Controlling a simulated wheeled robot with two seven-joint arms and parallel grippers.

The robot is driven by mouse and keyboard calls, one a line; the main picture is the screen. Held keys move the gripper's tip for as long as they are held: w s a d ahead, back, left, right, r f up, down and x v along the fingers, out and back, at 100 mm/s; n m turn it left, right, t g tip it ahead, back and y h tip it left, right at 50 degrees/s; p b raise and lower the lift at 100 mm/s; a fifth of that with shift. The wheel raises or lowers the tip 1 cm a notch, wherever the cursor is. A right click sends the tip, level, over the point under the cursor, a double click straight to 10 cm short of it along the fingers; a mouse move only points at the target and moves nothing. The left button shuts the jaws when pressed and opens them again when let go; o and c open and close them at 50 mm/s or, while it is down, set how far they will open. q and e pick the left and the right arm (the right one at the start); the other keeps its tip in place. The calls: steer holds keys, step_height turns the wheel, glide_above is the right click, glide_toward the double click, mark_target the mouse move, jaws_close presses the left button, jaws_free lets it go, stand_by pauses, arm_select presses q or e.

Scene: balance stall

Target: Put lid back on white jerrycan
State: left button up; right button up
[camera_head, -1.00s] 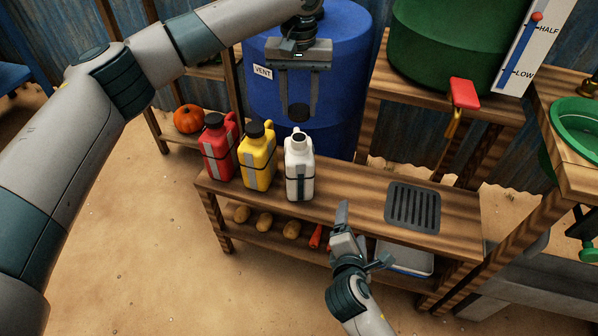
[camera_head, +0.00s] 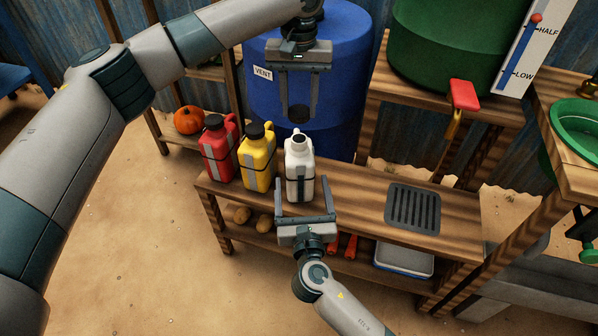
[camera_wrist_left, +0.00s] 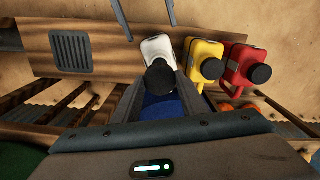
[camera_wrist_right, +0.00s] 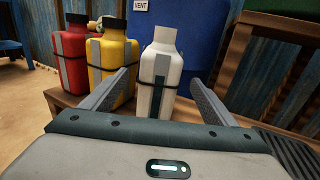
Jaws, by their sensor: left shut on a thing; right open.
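The white jerrycan (camera_head: 299,172) stands upright on the wooden bench with its neck uncovered. It also shows in the left wrist view (camera_wrist_left: 158,47) and the right wrist view (camera_wrist_right: 159,84). My left gripper (camera_head: 299,112) is shut on the black lid (camera_head: 299,114), held in the air above and behind the can. In the left wrist view the lid (camera_wrist_left: 160,77) sits between the fingertips and overlaps the can's top. My right gripper (camera_head: 305,214) is open and empty in front of the can, its fingers pointing toward it. In the right wrist view the can appears between the fingers, apparently untouched.
Capped yellow (camera_head: 256,158) and red (camera_head: 219,150) jerrycans stand close left of the white one. A blue barrel (camera_head: 345,90) is behind. A dark drain grate (camera_head: 413,207) lies to the right, with bare bench between. A red tap handle (camera_head: 464,94) juts out at right.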

steer(key=shift+w, duration=0.15)
steer(key=w, duration=0.7)
steer(key=w+a, duration=0.1)
steer(key=w, duration=0.3)
steer(key=shift+w, duration=0.35)
steer(key=c, duration=1.6)
arm_select(q)
glide_above(299, 139)
steer(key=shift+f, duration=2.55)
steer(key=shift+f, duration=0.1)
arm_select(e)
steer(key=shift+d, duration=0.1)
arm_select(q)
steer(key=shift+f, duration=0.8)
steer(key=shift+f, duration=0.55)
